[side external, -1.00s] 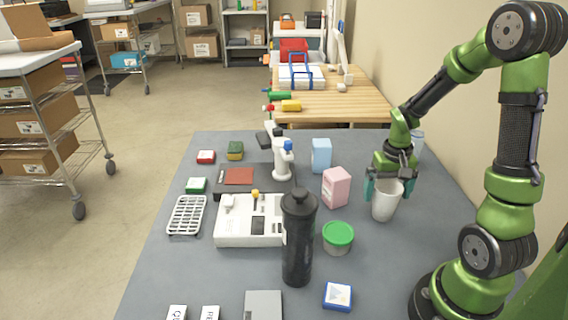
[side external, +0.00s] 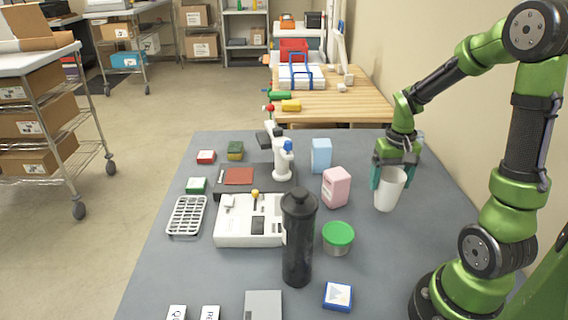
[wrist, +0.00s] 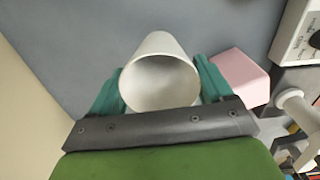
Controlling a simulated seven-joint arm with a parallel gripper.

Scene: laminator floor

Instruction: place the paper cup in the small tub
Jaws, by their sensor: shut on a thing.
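The white paper cup (side external: 390,192) is upright with a slight tilt in the side view, between the teal fingers of my gripper (side external: 391,177). My gripper is shut on it near its upper part. In the wrist view the cup (wrist: 160,75) shows its open mouth, between both fingers of the gripper (wrist: 160,88). The cup appears to be just above the grey table, on its right side. A small tub (side external: 337,243) with a grey body and a green top stands on the table, to the left of the cup and nearer the camera. The tub is not visible in the wrist view.
A pink carton (side external: 336,188) stands close to the left of the cup, with a light blue carton (side external: 321,155) behind it. A tall black bottle (side external: 298,240) stands left of the tub. A blue-edged box (side external: 338,296) lies in front. Table between cup and tub is clear.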

